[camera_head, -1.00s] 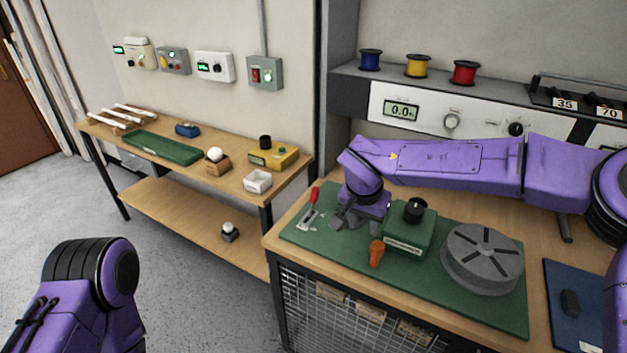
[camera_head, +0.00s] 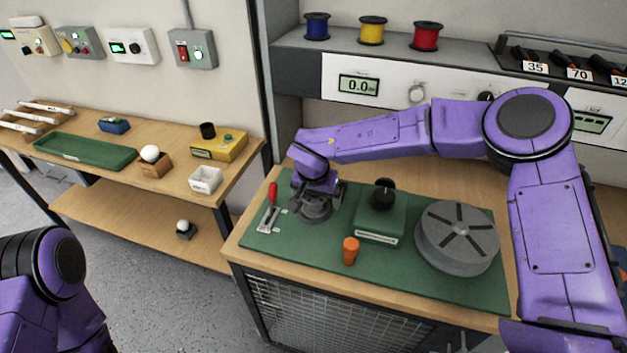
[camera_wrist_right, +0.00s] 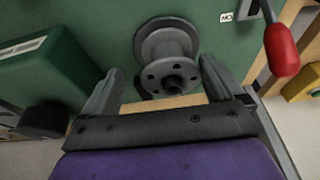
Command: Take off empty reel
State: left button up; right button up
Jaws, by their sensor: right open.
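A bare grey reel (camera_head: 316,210) with no wire visible on it is on the green mat (camera_head: 290,243), between the red-handled lever (camera_head: 271,205) and the green box with a black knob (camera_head: 380,222). My right gripper (camera_head: 318,192) is over the reel and partly hides it. In the right wrist view the reel (camera_wrist_right: 166,52) shows its holed flange, in line with the gap between the fingers of my right gripper (camera_wrist_right: 160,85). The fingers are apart. I cannot tell whether they touch the reel. My left gripper is out of view; only part of that arm shows.
A large grey slotted drum (camera_head: 457,238) and an orange-topped piece (camera_head: 350,250) are on the mat. Blue (camera_head: 317,26), yellow (camera_head: 372,30) and red (camera_head: 426,36) spools stand on the shelf behind. A side bench (camera_head: 120,180) holds a green tray (camera_head: 85,151) and small boxes.

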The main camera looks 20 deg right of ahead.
aim_at(315, 198)
jog(key=shift+g, duration=0.3)
jog(key=w+f, duration=0.3)
jog(key=shift+d+f, duration=0.1)
jog(key=shift+f, duration=0.15)
jog(key=shift+s+r, duration=0.2)
jog(key=shift+s, duration=0.1)
jog(key=shift+s+r, duration=0.1)
jog(key=shift+s, duration=0.05)
jog(key=c, duration=1.2)
pick_arm(q)
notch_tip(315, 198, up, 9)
jog(key=p, duration=0.9)
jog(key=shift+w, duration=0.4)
pick_arm(e)
jog(key=shift+r, duration=3.85)
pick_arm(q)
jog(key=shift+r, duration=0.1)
pick_arm(e)
jog(key=shift+r, duration=0.15)
pick_arm(q)
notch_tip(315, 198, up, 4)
jog(key=p, duration=0.4)
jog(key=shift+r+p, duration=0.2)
jog(key=shift+p, duration=0.15)
pick_arm(e)
notch_tip(315, 198, up, 5)
jog(key=shift+f, duration=0.1)
